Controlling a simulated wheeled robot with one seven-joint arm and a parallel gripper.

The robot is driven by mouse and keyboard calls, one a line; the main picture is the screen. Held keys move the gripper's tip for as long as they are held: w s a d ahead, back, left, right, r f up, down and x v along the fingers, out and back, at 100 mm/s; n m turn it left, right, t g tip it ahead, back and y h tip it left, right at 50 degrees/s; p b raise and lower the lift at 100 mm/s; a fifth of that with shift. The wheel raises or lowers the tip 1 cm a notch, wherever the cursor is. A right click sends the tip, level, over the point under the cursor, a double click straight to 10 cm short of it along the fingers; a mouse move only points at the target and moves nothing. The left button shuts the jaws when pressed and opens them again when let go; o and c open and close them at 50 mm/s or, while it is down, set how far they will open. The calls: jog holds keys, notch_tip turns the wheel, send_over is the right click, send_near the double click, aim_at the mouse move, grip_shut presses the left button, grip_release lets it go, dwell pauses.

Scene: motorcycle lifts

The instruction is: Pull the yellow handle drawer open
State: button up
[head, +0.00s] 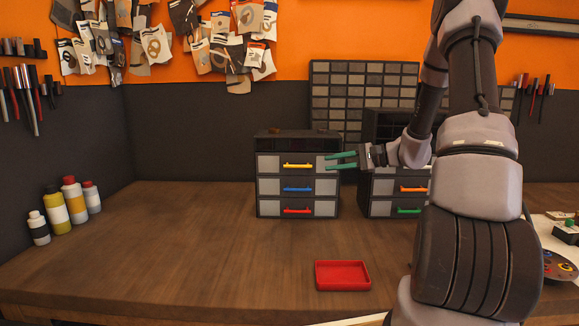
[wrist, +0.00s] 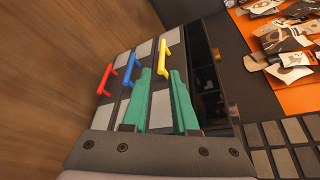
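The yellow handle (head: 298,165) is on the top drawer (head: 270,162) of a small dark cabinet on the bench. The drawer front looks flush with those below. In the wrist view, the yellow handle (wrist: 163,58) lies just beyond the fingertips. My gripper (head: 328,162) has green fingers, apart and empty, at the right side of the cabinet front in the head view. In the wrist view, the fingers (wrist: 161,72) point toward the handle, with a gap between them. I cannot tell whether a fingertip touches the handle.
Below are a blue handle (head: 298,189) and a red handle (head: 297,211). A second cabinet (head: 382,188) with orange and green handles stands to the right. A red tray (head: 343,275) lies in front. Bottles (head: 74,200) stand at left. The bench's middle left is clear.

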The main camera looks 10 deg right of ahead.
aim_at(306, 166)
jog(key=x, duration=0.7)
jog(key=w+x, duration=0.1)
jog(key=x, duration=0.3)
jog(key=shift+d, duration=0.25)
jog(key=shift+s, duration=0.1)
grip_shut()
dwell(1.0)
